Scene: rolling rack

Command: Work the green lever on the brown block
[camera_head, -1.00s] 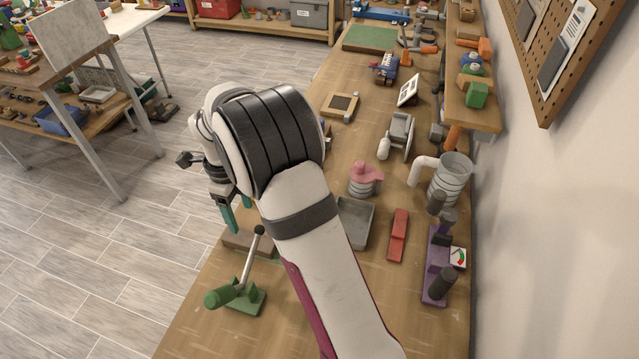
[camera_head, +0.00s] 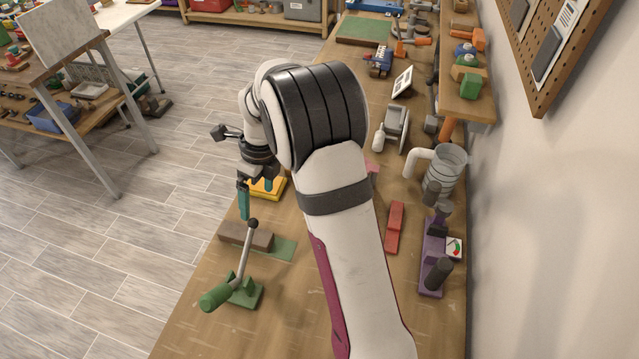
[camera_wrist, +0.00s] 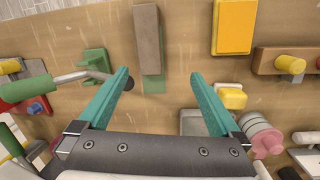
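The green lever has a green grip (camera_head: 216,298), a grey rod and a black ball end, on a green base (camera_head: 246,292) at the near left of the bench. In the wrist view its grip (camera_wrist: 28,90) is at the left and its ball end is beside my left finger. The brown block (camera_head: 240,236) lies just behind the lever, with a green plate (camera_head: 284,250) beside it. The block also shows top centre in the wrist view (camera_wrist: 147,40), apart from the lever's base. My gripper (camera_wrist: 162,76) is open and empty, its teal fingers wide apart. In the head view my gripper (camera_head: 244,204) hangs over the bench's left edge.
A yellow block (camera_head: 266,188) lies behind the brown block. A red block (camera_head: 395,228) and a purple fixture (camera_head: 433,258) stand to the right of my arm. The pink part (camera_wrist: 264,138) is at lower right in the wrist view. Bare wood (camera_head: 200,338) lies at the near left.

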